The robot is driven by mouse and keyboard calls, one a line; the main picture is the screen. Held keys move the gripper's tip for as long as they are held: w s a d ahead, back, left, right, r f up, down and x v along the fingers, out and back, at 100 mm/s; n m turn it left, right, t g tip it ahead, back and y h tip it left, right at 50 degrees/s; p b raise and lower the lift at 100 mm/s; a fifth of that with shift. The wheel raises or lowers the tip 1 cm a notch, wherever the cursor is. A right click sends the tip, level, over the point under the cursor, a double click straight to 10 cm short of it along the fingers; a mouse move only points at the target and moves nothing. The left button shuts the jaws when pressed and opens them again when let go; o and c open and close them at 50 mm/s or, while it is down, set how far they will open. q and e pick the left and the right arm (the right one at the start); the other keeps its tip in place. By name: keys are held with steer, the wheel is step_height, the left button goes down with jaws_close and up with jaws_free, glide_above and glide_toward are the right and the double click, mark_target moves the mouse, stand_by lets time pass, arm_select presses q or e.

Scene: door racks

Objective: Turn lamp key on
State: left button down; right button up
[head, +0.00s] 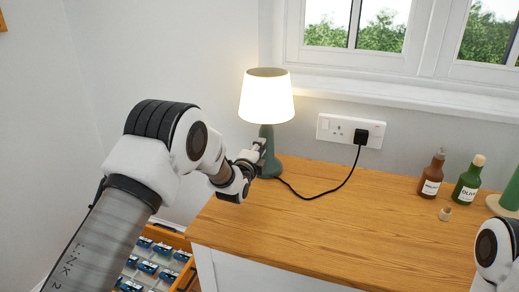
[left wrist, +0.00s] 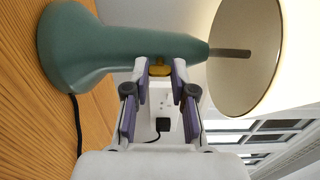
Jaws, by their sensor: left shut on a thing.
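The table lamp has a green base (head: 267,145) and a white shade (head: 266,97), which glows; the lamp stands upright at the back left of the wooden top. In the left wrist view, the green lamp body (left wrist: 120,48) lies across the picture, with the shade (left wrist: 245,60) at right. The small yellow-brown lamp key (left wrist: 160,69) sits on the lamp's stem. My left gripper (left wrist: 160,74) is shut on the key, one fingertip on each side. In the head view, my left gripper (head: 257,152) is beside the lamp and partly covers it; the key is hidden there.
A black plug (head: 361,137) sits in the white wall socket (head: 337,130), its cable running to the lamp. Brown (head: 431,175) and green (head: 468,180) bottles stand at right. An open drawer (head: 150,267) is below left. The middle of the wooden top (head: 330,225) is clear.

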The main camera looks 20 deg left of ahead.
arm_select(q)
steer(key=shift+f, duration=0.1)
steer(key=c, duration=1)
jaws_free()
steer(key=shift+o, duration=0.2)
steer(key=s, duration=1.2)
steer(key=shift+a, duration=0.15)
